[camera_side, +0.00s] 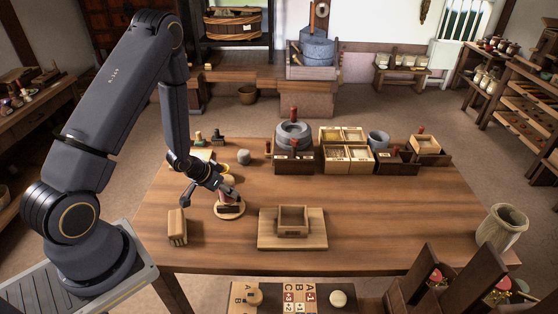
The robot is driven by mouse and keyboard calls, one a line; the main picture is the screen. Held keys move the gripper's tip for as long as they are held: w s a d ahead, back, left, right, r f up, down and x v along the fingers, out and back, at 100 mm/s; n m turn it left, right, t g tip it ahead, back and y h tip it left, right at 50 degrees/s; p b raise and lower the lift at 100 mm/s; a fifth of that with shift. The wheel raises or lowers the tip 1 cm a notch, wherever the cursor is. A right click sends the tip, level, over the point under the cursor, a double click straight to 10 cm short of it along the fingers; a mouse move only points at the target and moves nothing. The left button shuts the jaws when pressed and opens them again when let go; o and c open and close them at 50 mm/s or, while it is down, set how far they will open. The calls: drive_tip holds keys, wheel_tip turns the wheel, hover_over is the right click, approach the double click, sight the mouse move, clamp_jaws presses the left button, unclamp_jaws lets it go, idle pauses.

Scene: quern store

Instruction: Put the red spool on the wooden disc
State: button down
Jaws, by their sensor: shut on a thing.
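My gripper (213,188) is low over the left part of the table, directly above and beside the wooden disc (240,213). It is shut on a small reddish thing, which I take for the red spool (225,198); the gripper's dark fingers hide much of it. The spool is over the disc. I cannot tell whether its underside touches the disc. The disc is round, pale and flat on the table, with a dark patch on its near side.
A wooden block (177,227) stands left of the disc. A board with a small open box (292,220) lies to its right. A grey stone (243,157), quern (293,135) and sectioned boxes (349,158) stand behind. A jug (502,227) is at far right. The right middle is clear.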

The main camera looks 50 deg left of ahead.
drive_tip(key=shift+f, duration=0.15)
drive_tip(key=c, duration=0.6)
unclamp_jaws()
drive_tip(key=shift+r, duration=0.55)
drive_tip(key=v, duration=0.7)
drive_tip(key=shift+r, duration=0.25)
drive_tip(key=shift+o, duration=0.4)
drive_tip(key=shift+s, duration=0.15)
drive_tip(key=o, duration=0.5)
